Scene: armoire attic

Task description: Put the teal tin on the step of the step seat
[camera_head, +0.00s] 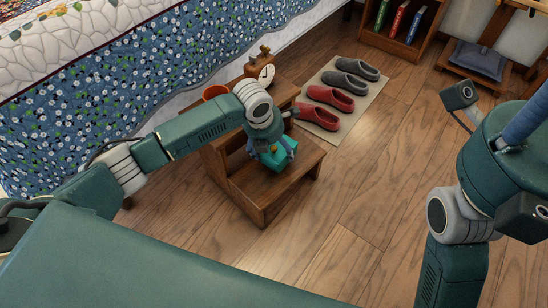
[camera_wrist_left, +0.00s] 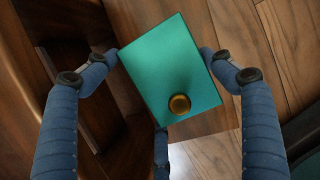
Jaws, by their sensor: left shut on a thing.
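The teal tin (camera_head: 278,158) is a box with a round brass knob on top. The wooden step seat (camera_head: 303,165) stands beside the bed. The tin is over its lower step; I cannot tell whether it touches the wood. My left arm hides part of the upper seat. Part of my right gripper (camera_head: 525,118) shows at the right edge, with one blue finger visible; its opening is unclear.
An orange cup (camera_head: 215,92) and a small wooden clock (camera_head: 262,72) stand on the upper seat. Red and grey slippers (camera_head: 325,98) lie on a mat beyond. A quilted bed (camera_head: 130,70) borders the left. Floor in front of the step is clear.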

